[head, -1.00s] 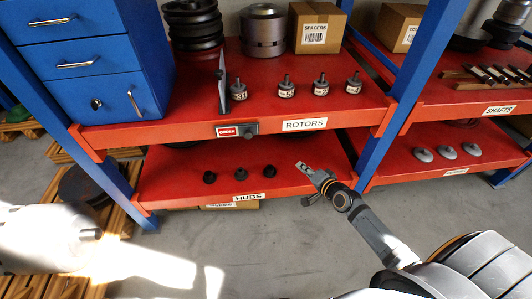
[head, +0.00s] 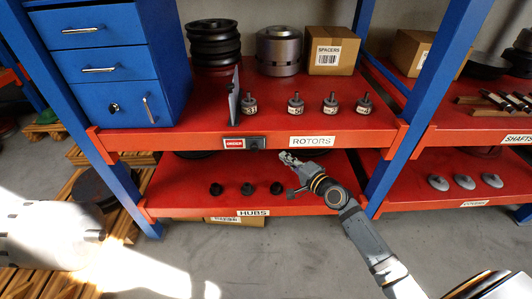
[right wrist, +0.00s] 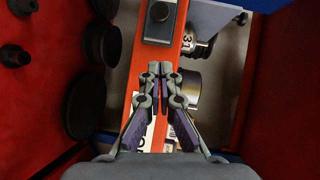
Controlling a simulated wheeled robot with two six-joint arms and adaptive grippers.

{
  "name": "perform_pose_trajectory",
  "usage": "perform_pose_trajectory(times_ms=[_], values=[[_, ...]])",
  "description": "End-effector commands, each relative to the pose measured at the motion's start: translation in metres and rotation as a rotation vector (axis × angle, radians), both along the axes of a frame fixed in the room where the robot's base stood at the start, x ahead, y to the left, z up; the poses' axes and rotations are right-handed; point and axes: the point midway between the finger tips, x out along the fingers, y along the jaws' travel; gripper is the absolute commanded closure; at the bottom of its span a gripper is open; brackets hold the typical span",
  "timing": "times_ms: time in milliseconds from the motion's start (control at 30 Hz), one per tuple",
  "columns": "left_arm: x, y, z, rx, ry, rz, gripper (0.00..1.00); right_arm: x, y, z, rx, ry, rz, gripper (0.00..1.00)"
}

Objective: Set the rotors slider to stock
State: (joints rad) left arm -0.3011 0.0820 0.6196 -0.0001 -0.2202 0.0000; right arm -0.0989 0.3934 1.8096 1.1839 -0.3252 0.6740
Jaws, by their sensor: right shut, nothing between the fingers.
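The rotors slider (head: 243,143) is a grey plate on the front edge of the upper red shelf, left of the ROTORS label (head: 312,140). A red label shows at its left end; the lettering is too small to read surely. Its dark knob (head: 254,143) sits at the right end. In the right wrist view the slider (right wrist: 160,36) and its round knob (right wrist: 160,12) show at the top. My right gripper (head: 288,158) is shut and empty, just below and right of the slider, apart from it. Its closed fingertips (right wrist: 160,70) point toward the slider. My left gripper is out of view.
Black hubs (head: 246,189) stand on the lower shelf below. A blue post (head: 385,165) rises to the right. The floor in front is clear.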

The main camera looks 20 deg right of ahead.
Motion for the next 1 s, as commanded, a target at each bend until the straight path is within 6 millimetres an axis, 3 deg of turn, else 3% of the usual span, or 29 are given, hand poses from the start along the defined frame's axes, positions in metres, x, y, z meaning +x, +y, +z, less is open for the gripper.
perform_pose_trajectory(times_ms=[233,500,900,1000], values=[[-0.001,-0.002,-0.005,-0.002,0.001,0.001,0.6,0.051,0.018,-0.005,0.005,-0.003,0.0,1.0],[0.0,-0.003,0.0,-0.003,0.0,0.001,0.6,0.064,0.048,-0.011,0.001,0.0,0.0,1.0],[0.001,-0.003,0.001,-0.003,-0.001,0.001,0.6,0.065,0.052,-0.012,-0.001,0.0,0.0,1.0],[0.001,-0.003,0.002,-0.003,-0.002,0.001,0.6,0.068,0.06,-0.011,0.002,0.0,0.0,1.0]])
